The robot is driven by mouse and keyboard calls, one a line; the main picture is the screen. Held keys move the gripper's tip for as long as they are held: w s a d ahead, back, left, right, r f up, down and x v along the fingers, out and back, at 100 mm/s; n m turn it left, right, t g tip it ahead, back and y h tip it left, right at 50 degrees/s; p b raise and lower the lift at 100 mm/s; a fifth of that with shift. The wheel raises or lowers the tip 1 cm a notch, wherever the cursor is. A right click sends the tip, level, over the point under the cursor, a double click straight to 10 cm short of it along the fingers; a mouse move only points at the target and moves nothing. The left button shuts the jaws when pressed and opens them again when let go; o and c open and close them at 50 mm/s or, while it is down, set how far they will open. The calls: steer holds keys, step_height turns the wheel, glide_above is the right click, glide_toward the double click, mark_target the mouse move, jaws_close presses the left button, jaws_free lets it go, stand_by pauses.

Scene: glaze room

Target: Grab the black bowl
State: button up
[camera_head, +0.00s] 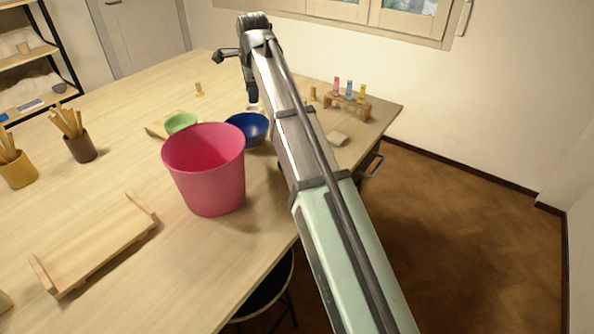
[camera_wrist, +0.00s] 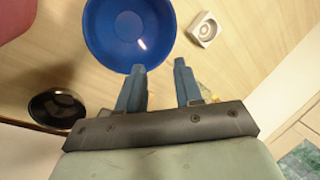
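The black bowl (camera_wrist: 57,108) shows at the left of the wrist view as a dark round shape with a shiny rim, on light wood near an edge. I cannot pick it out in the head view, where my arm covers part of the table. My gripper (camera_wrist: 160,68) is open and empty, its two blue fingers apart. The fingertips are beside the near rim of the blue bowl (camera_wrist: 128,30), and the black bowl is to their left, apart from them. In the head view the blue bowl (camera_head: 247,128) stands behind the pink bucket.
The tall pink bucket (camera_head: 208,170) stands close to the blue bowl. A green bowl (camera_head: 181,123) is to its left. A wooden rack with colored vials (camera_head: 349,105) stands near the back right edge. A wooden tray (camera_head: 95,243) lies front left, with clear table around it.

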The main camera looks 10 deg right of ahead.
steer(key=s+d+f, duration=0.1)
steer(key=s+d, duration=0.2)
steer(key=d, duration=0.3)
steer(key=s+d+f+m, duration=0.1)
steer(key=s+d, duration=0.2)
steer(key=d, duration=0.4)
steer(key=s+d+f, duration=0.1)
steer(key=s+d, duration=0.2)
steer(key=d, duration=0.3)
steer(key=s+a+f+n+g+y, duration=0.1)
steer(key=s+n+g, duration=0.1)
steer(key=s+n, duration=0.45)
steer(key=s+a+f+n+g+y, duration=0.1)
steer(key=s+a+f+n, duration=0.1)
steer(key=s+n, duration=0.45)
steer(key=shift+n, duration=0.7)
steer(key=shift+w+x, duration=0.2)
steer(key=shift+x, duration=1)
steer(key=shift+w+x, duration=0.25)
steer(key=shift+x, duration=1)
steer(key=shift+w+x, duration=0.2)
steer(key=shift+x, duration=1)
steer(key=shift+d, duration=0.1)
steer(key=shift+r, duration=0.1)
jaws_close()
